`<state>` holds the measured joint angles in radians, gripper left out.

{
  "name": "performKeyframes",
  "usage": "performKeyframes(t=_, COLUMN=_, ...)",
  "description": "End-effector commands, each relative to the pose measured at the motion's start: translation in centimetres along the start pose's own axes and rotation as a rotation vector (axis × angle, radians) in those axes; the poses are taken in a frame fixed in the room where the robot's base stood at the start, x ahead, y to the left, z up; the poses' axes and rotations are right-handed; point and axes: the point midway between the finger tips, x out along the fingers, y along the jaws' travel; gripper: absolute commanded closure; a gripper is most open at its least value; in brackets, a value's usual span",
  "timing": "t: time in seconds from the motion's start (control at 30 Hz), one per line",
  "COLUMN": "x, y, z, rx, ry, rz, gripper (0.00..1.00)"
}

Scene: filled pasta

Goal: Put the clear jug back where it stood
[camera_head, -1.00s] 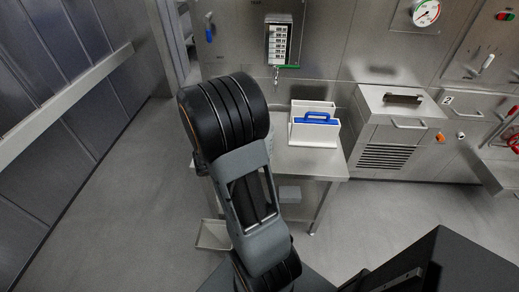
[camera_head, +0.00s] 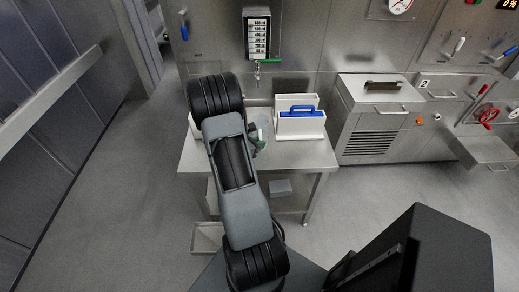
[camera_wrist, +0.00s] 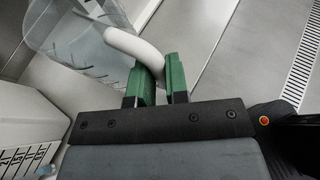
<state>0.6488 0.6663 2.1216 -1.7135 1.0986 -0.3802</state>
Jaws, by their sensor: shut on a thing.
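The clear jug (camera_wrist: 80,40) fills the upper left of the wrist view, see-through with dark markings on its wall and a white curved handle (camera_wrist: 133,46). My gripper (camera_wrist: 159,80) has green fingers shut on that handle, one on each side. In the head view my gripper (camera_head: 258,145) is over the steel table (camera_head: 305,155), mostly hidden behind my arm. A bit of the white handle shows there, but the jug's body is hard to make out. I cannot tell whether the jug's base touches the table.
A white caddy with a blue handle (camera_head: 300,122) stands on the table, right of my gripper. A green-levered tap (camera_head: 266,61) is on the wall behind, under a marked panel (camera_head: 257,35). A steel cabinet (camera_head: 372,125) stands to the right. The table's front right is clear.

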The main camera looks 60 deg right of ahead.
Motion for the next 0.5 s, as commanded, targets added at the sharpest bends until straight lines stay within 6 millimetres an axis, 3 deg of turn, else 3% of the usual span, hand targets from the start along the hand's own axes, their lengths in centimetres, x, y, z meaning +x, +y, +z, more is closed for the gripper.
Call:
performKeyframes(t=0.17, x=0.8, y=0.2, z=-0.4, rx=0.001, ry=-0.001, rz=-0.002, gripper=1.00)
performKeyframes(t=0.5, x=2.4, y=0.3, z=-3.3, rx=0.000, ry=-0.001, rz=-0.002, gripper=1.00)
